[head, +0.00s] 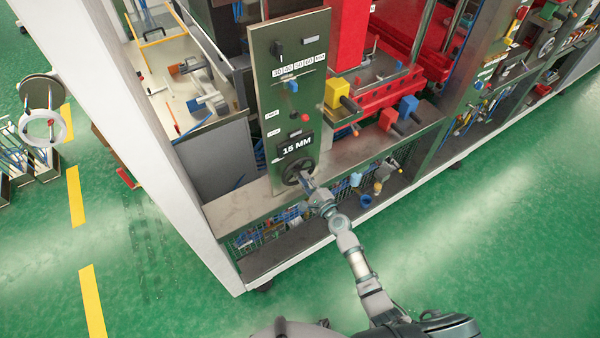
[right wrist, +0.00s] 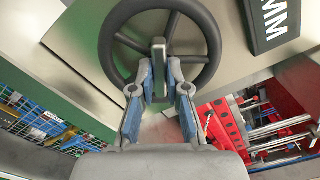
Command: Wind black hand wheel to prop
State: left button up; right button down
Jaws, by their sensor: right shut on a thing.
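The black hand wheel (head: 297,172) is on the lower part of an upright grey panel (head: 288,110), just under a black display that reads 15 MM (head: 296,146). In the right wrist view the wheel (right wrist: 203,32) shows its rim and spokes close up. My right gripper (head: 308,182) is at the wheel; in the right wrist view its blue-padded fingers (right wrist: 160,82) are shut on a grey upright piece at the wheel's lower middle, probably its handle. The prop named in the task cannot be made out. My left gripper is not in view.
Yellow (head: 338,92) and blue (head: 408,106) blocks stand right of the panel, near a red frame (head: 350,30). A metal ledge (head: 250,200) runs below the panel. A white post (head: 150,150) stands at left. Green floor (head: 480,220) is open at right.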

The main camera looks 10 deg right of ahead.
jog(key=shift+s+f, duration=0.15)
jog(key=shift+f, duration=0.25)
jog(key=m, duration=0.2)
jog(key=shift+m+p, duration=0.3)
jog(key=shift+m, duration=0.1)
jog(key=m+p, duration=0.1)
jog(key=m, duration=0.1)
jog(key=shift+m, duration=0.4)
